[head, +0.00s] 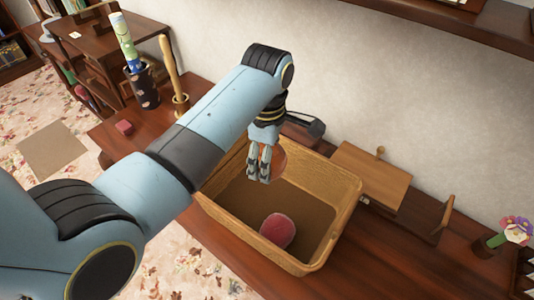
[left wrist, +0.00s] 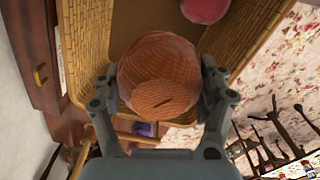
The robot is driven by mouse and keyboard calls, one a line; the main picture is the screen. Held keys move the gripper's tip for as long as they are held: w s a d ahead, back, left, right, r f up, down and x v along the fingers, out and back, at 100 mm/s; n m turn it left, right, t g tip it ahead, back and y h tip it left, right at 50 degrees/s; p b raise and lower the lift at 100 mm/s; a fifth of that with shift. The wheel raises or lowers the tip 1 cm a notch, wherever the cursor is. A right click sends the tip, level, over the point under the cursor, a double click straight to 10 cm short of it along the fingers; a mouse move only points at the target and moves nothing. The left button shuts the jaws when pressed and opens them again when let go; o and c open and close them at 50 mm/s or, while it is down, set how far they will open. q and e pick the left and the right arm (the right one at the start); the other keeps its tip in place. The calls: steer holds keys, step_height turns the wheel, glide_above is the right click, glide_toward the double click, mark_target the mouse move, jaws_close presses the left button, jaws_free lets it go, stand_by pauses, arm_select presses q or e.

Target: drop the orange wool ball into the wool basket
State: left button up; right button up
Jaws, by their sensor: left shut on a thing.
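The orange wool ball (left wrist: 158,75) is held between the fingers of my left gripper (left wrist: 160,95) in the left wrist view. In the head view my left gripper (head: 260,168) hangs over the back left part of the wool basket (head: 342,222), and only an edge of the orange ball (head: 278,163) shows behind the fingers. The woven basket stands on the wooden table. A red-pink wool ball (head: 278,230) lies on its floor, and shows at the top of the left wrist view (left wrist: 205,8). My right gripper is not in view.
A wooden box (head: 370,172) stands right of the basket. A dark cup (head: 142,88) with a rolled item and a wooden stick holder (head: 181,105) stand at the left. A flower pot (head: 488,243) is far right.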

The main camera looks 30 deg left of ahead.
arm_select(q)
steer(key=o, duration=0.9)
steer(key=shift+c, duration=0.2)
steer(key=o, duration=0.4)
steer(key=shift+c, duration=0.2)
steer(key=shift+r, duration=0.1)
step_height(320, 180, up, 12)
steer(key=shift+f, duration=0.1)
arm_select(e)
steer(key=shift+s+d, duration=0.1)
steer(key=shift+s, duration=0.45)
